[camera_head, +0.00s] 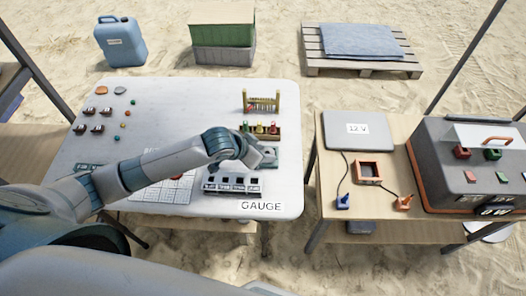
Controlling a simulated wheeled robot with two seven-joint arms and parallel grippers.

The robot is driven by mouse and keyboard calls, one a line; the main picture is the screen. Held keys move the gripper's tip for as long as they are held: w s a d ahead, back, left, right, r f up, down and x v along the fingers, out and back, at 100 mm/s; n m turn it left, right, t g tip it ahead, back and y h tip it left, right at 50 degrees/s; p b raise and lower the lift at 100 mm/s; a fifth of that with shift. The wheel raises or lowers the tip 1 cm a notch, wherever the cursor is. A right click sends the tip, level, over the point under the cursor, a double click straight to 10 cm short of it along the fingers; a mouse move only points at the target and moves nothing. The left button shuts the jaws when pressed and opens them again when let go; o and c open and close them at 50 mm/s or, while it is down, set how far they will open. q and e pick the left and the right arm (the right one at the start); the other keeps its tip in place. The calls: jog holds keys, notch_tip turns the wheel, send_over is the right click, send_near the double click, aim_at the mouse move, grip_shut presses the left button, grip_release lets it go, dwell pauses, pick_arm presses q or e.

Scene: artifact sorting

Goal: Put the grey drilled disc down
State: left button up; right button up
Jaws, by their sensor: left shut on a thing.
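My left gripper (254,160) is over the right part of the white table, behind the gauge. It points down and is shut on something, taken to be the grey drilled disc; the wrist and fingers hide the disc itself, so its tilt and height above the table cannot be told. A grey-green piece (269,152) shows just right of the gripper, too small to make out. The gauge block (233,188) with several dark slots stands in front of the gripper, by the label GAUGE (262,206). My right gripper is not in view.
A rack with coloured pieces (261,130) and a bead frame (262,101) stand close behind the gripper. Small dark pieces and coloured beads lie at the table's left. A side table (390,225) with a grey 12 V panel (357,131) and a control box (465,160) is at right.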

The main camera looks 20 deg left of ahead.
pick_arm(q)
jog(key=shift+f, duration=0.1)
jog(key=o, duration=1.1)
jog(key=shift+o, duration=0.2)
jog(key=b+v, duration=0.1)
jog(key=v, duration=1.1)
